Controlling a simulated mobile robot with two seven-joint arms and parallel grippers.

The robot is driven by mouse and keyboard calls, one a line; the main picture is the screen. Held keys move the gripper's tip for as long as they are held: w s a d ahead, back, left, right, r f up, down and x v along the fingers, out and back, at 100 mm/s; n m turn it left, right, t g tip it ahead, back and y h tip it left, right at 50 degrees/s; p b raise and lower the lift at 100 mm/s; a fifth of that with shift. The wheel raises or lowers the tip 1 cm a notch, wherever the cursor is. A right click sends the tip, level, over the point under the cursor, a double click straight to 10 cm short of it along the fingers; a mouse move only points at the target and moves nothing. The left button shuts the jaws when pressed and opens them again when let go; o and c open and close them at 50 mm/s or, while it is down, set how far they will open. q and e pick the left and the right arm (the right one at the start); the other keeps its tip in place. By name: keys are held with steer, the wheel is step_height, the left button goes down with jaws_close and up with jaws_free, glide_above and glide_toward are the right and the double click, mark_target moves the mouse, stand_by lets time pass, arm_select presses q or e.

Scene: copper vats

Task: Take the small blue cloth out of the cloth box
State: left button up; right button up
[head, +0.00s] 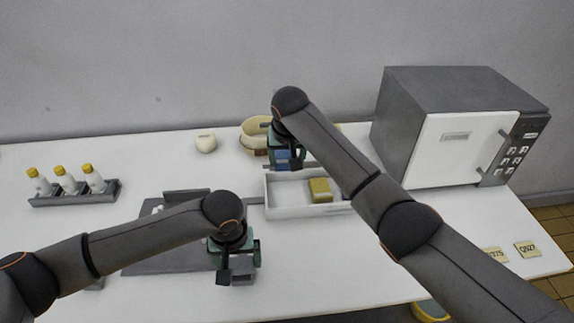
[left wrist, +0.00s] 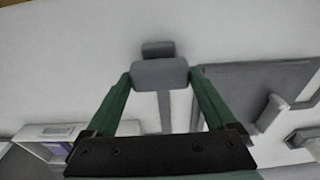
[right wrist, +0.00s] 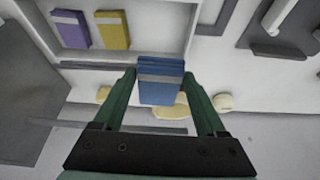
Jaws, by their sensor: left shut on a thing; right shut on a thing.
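The small blue cloth (head: 283,160) is a folded block with a paler band, held in my right gripper (head: 286,155). The right wrist view shows the blue cloth (right wrist: 160,85) between the two green fingers. It is above the back left of the white cloth box (head: 292,212); I cannot tell its exact height. A yellow cloth (head: 320,190) stands in the box, with a purple cloth (right wrist: 70,29) beside it, mostly hidden by my arm in the head view. My left gripper (head: 238,263) is shut on a grey block (left wrist: 160,73) over the table front.
A grey tray (head: 150,265) lies left of the box. A rack of yellow-capped bottles (head: 72,192) is far left. A round cream object (head: 206,143) and a cream bowl (head: 252,136) stand behind. A microwave-like appliance (head: 455,150) is at right.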

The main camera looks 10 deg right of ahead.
steer(key=shift+r, duration=1.3)
steer(key=s+r, duration=0.3)
steer(key=s, duration=1.3)
